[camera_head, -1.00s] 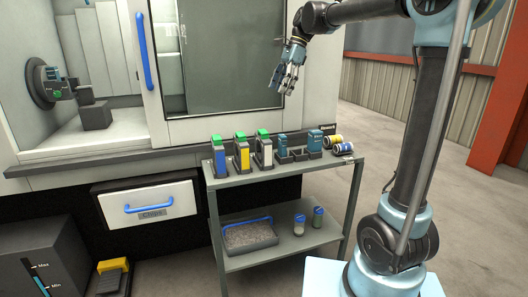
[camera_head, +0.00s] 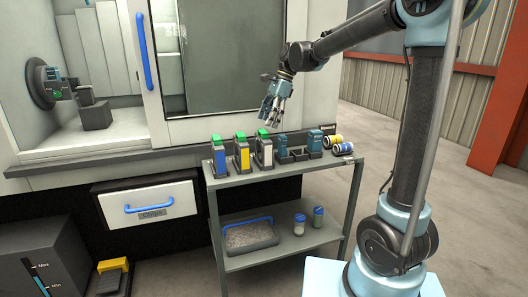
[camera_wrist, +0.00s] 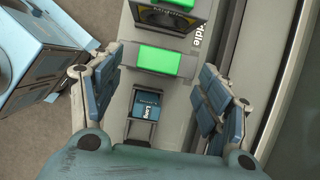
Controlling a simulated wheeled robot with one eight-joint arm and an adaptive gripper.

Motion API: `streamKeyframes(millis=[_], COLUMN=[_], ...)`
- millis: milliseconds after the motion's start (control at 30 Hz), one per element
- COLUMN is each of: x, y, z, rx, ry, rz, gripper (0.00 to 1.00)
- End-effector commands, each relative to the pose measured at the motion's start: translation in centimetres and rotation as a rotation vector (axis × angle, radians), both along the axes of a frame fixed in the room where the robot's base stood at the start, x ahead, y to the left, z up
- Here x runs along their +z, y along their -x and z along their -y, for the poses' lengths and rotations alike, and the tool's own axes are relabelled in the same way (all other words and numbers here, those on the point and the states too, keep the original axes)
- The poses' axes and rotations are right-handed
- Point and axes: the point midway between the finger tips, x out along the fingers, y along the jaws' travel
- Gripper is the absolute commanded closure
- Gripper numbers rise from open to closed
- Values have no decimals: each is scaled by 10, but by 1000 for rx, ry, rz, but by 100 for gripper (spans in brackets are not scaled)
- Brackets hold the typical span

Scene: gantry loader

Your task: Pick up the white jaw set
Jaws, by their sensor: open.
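The white jaw set (camera_head: 264,152) stands upright on the cart's top shelf, with a green top and a white front stripe. It is the rightmost of three green-topped sets in the head view. My gripper (camera_head: 271,112) is above it, fingers pointing down, open and empty. In the wrist view a green top (camera_wrist: 168,62), which seems to be the white set's, lies ahead between the spread fingers (camera_wrist: 155,95). Its body is mostly hidden from above.
The yellow jaw set (camera_head: 240,153) and blue jaw set (camera_head: 219,157) stand close on the left. Blue blocks (camera_head: 315,142) and small cans (camera_head: 342,148) stand to the right. The machine's sliding door (camera_head: 225,60) is just behind the cart.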

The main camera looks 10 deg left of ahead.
Motion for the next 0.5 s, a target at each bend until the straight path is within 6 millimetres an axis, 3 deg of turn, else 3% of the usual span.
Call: streamKeyframes(millis=[267,500], x=[-35,-42], y=[7,9], z=[-11,-13], rx=[2,0], ry=[0,0], rz=[1,0], gripper=[30,30])
